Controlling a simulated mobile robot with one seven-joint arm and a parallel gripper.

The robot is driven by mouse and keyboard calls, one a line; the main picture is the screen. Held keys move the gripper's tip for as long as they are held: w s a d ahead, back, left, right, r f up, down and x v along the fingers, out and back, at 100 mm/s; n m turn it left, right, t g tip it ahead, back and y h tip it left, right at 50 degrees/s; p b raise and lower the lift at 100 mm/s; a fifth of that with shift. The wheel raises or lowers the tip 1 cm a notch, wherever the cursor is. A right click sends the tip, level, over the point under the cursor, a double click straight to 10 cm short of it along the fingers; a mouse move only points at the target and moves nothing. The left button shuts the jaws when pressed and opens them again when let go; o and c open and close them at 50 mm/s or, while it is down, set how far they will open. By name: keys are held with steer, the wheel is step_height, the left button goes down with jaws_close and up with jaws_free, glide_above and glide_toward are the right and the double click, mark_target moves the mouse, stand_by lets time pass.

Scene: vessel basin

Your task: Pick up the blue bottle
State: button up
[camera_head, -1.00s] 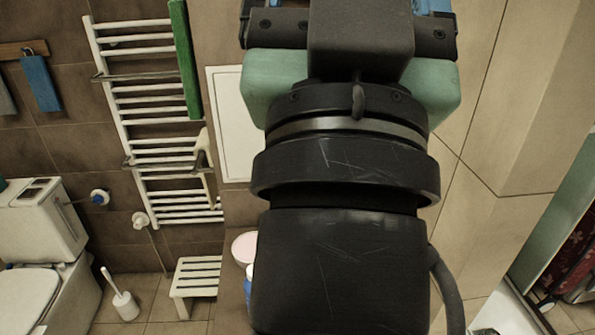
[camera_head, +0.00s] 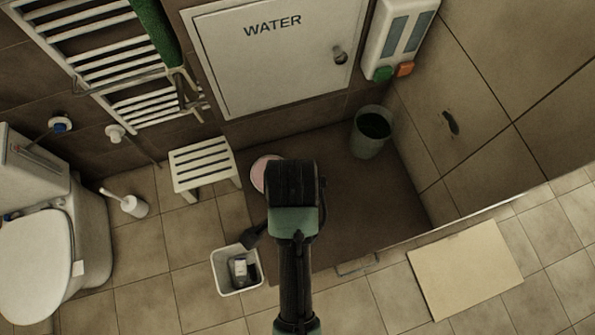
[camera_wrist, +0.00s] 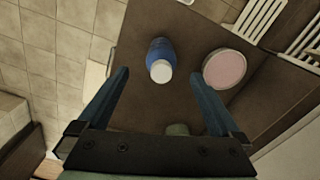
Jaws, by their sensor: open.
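The blue bottle (camera_wrist: 160,54) with a white cap shows in the wrist view, on a dark brown surface, just beyond the gap between my fingers. It appears roughly upright, seen from above with its cap towards the camera. My gripper (camera_wrist: 158,78) is open and empty, one blue finger on each side of the bottle's line, apart from it. In the head view my arm covers the bottle and my fingers cannot be made out.
A pink round dish (camera_wrist: 224,68) sits close right of the bottle; part of it shows in the head view (camera_head: 264,172). A grey-green bucket (camera_head: 371,134), white slatted stool (camera_head: 203,165) and white bin (camera_head: 240,285) stand around. A beige mat (camera_head: 464,270) lies on the tiles.

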step_height(320, 180, down, 4)
steer(key=shift+f+p, duration=0.25)
steer(key=shift+p, duration=0.25)
steer(key=shift+w+d+f+p, duration=0.15)
steer(key=shift+f+p, duration=0.2)
steer(key=shift+f, duration=1.15)
steer(key=shift+w+f+p, duration=0.15)
steer(key=shift+f+p, duration=0.2)
steer(key=shift+f, duration=1.15)
jaws_close()
step_height(320, 180, up, 9)
steer(key=shift+r+b, duration=0.1)
steer(key=shift+b, duration=0.5)
steer(key=shift+w+r, duration=0.1)
steer(key=shift+w, duration=0.1)
steer(key=w+f+n+b, duration=0.4)
steer(key=w+n+b, duration=0.2)
steer(key=n, duration=0.4)
steer(key=shift+w+d+f+n+b, duration=0.2)
steer(key=shift+w+f+n+b, duration=0.15)
steer(key=shift+w, duration=0.2)
